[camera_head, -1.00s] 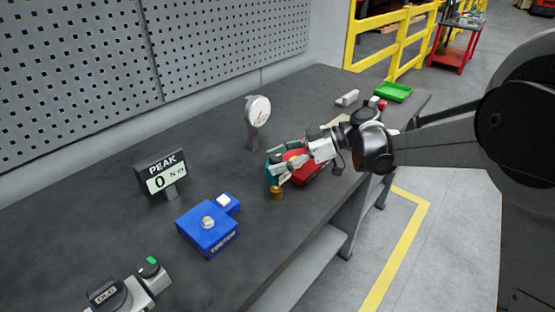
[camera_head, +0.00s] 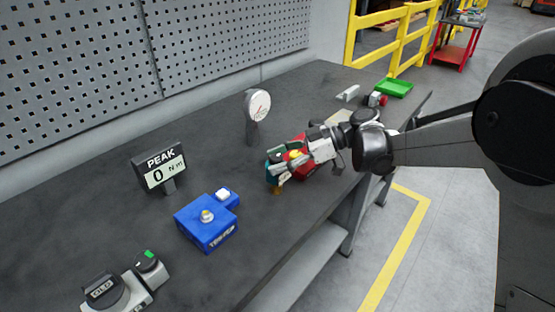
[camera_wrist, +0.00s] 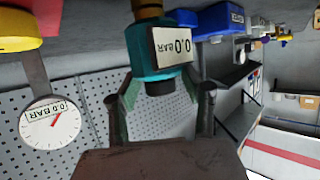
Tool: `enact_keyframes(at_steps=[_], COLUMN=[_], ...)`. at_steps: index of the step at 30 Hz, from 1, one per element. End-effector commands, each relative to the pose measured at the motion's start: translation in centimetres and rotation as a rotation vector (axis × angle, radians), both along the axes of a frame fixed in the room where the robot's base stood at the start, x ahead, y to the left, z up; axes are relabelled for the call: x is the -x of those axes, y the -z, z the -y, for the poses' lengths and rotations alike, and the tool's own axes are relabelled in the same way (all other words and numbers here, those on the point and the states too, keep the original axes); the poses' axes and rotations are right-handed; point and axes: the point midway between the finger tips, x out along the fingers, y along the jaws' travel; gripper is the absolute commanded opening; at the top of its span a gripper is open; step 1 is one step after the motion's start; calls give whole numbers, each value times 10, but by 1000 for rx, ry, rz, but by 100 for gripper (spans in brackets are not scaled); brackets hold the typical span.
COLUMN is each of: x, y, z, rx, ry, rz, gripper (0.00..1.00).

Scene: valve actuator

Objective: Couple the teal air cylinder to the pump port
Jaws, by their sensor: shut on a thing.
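The teal air cylinder (camera_head: 273,172) is in my gripper (camera_head: 283,168), above the front half of the bench. In the wrist view the teal cylinder (camera_wrist: 146,46) sits between the green-lined fingers of my gripper (camera_wrist: 158,92), with a small 0.0 display on its side. Its brass end (camera_wrist: 147,8) points away from the palm; in the head view the brass shows low, under the cylinder. I cannot tell whether it touches the bench. A red body (camera_head: 308,171) with a yellow part (camera_head: 295,154) is partly hidden behind my gripper. I cannot make out the pump port.
A dial gauge (camera_head: 257,105) on a post stands behind my gripper. A PEAK display (camera_head: 160,168), a blue torque tester (camera_head: 207,222) and a grey tool (camera_head: 120,292) stand to the left. A green tray (camera_head: 395,88) is at the far right end. Bench between gauge and PEAK display is clear.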

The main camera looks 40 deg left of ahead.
Motion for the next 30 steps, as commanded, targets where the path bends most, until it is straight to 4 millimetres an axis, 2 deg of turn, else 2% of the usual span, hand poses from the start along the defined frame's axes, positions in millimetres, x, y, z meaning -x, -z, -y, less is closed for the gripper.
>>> enact_keyframes(at_steps=[1,2,7,14,19,30], x=[0,0,0,0,-7,-47], y=[2,2,1,1,-3,-29], z=[0,0,0,0,8,57], rx=[-1,-1,0,0,0,0], ry=[0,0,0,0,2,2], rz=[-1,-1,0,0,0,0], gripper=[5,44,65,65,65,65])
